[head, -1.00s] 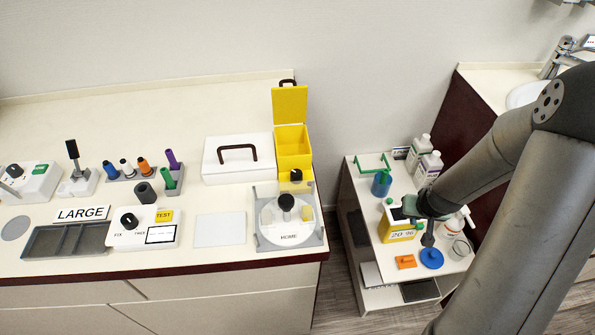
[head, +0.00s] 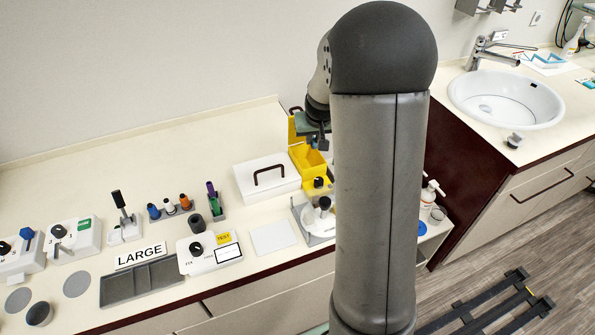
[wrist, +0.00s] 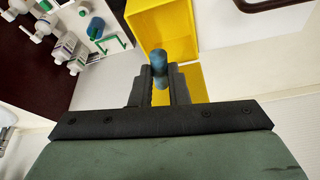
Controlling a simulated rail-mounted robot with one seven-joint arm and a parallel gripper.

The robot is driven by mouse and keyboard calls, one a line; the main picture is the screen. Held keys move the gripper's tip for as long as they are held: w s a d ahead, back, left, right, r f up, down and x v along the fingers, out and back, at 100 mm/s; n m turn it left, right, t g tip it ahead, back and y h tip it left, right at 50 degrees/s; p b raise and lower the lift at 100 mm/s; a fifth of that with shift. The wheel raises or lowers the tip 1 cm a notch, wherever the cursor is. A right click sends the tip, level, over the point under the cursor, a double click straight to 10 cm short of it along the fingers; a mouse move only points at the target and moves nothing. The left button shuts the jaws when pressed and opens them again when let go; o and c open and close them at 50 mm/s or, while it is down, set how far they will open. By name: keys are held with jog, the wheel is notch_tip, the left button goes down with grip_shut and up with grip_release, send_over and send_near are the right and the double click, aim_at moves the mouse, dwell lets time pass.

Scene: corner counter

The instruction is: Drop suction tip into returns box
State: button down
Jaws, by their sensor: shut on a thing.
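My gripper (wrist: 160,92) is shut on a small blue-grey cylinder, which I take as the suction tip (wrist: 159,66). In the head view my gripper (head: 321,140) is high beside the open yellow box (head: 308,162), which I take as the returns box. The box shows in the wrist view (wrist: 150,22) with its open inside beyond the tip. More yellow, probably its raised lid (wrist: 195,78), lies behind the fingers. The tip overlaps the box's edge in the picture; I cannot tell its height above it. In the head view the tip cannot be made out and my arm hides part of the lid.
A white case (head: 266,182) with a dark handle stands left of the box. Coloured holders (head: 185,203) stand further left. The trolley with bottles (head: 430,190) is mostly hidden.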

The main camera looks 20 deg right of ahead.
aim_at(314, 148)
notch_tip(314, 148, down, 6)
jog(key=b, duration=0.3)
jog(key=shift+d+r, duration=0.1)
jog(key=shift+r, duration=0.05)
jog(key=c, duration=1.3)
grip_release()
jog(key=b+v, duration=0.2)
jog(key=v, duration=1.5)
jog(key=shift+s+r, duration=0.2)
